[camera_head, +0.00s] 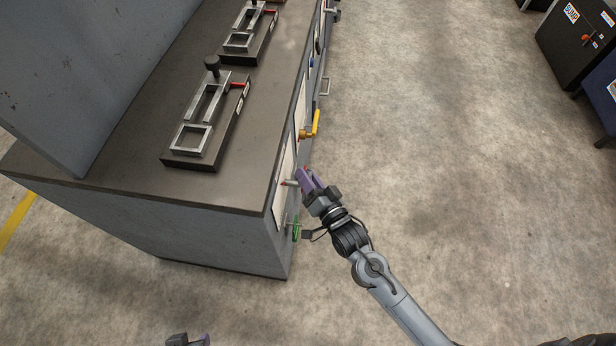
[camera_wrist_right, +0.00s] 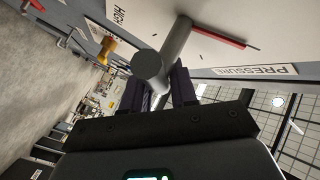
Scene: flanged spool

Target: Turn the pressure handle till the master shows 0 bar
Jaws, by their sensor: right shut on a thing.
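The pressure handle (camera_wrist_right: 165,58) is a grey metal T-shaped bar on a white panel, seen close up in the right wrist view. A PRESSURE label (camera_wrist_right: 255,72) and a red pointer (camera_wrist_right: 215,38) are beside it. My right gripper (camera_wrist_right: 164,92) has its dark purple fingers shut on the handle. In the head view my right gripper (camera_head: 301,178) is at the right side of the bench, over the panel, hiding most of the handle. Part of my left gripper (camera_head: 188,340) shows at the bottom edge. I cannot make out a master gauge reading.
The grey bench (camera_head: 215,240) has a dark top with two framed metal fixtures (camera_head: 205,115). A yellow lever (camera_head: 316,122) and a green part (camera_head: 296,228) stick out from its side. Open concrete floor lies to the right. Dark cabinets (camera_head: 575,45) stand at the far right.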

